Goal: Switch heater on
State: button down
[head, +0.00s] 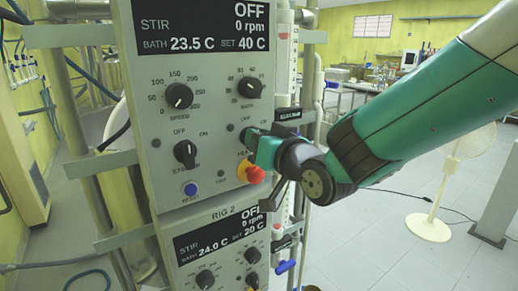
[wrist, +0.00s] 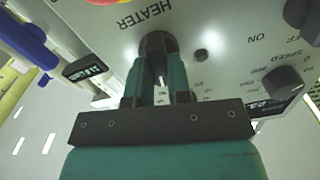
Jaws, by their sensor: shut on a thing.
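The heater switch is a black rotary knob (wrist: 157,43) above the printed word HEATER, which appears upside down in the wrist view. My gripper (wrist: 160,78) is shut on this knob, one teal finger on each side. In the head view my gripper (head: 249,137) reaches the panel from the right and mostly hides the knob. The knob's pointer direction cannot be told. The upper control panel (head: 217,100) has a display (head: 200,27) reading OFF, 0 rpm, bath 23.5 C, set 40 C.
A red emergency button (head: 252,173) on a yellow base sits just below my gripper. The stirrer knob (head: 185,153) and blue reset button (head: 190,189) are to the left. A second panel marked RIG 2 (head: 222,212) is below. A fan (head: 447,180) stands at right on open floor.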

jog(key=m+b, duration=0.4)
jog(key=b, duration=0.1)
jog(key=m+b, duration=0.5)
jog(key=shift+w+d+f+m, duration=0.1)
jog(key=shift+d+f+m, duration=0.05)
jog(key=shift+m, duration=0.15)
dwell(0.4)
jog(key=c, duration=1.1)
grip_release()
jog(key=shift+o, duration=0.2)
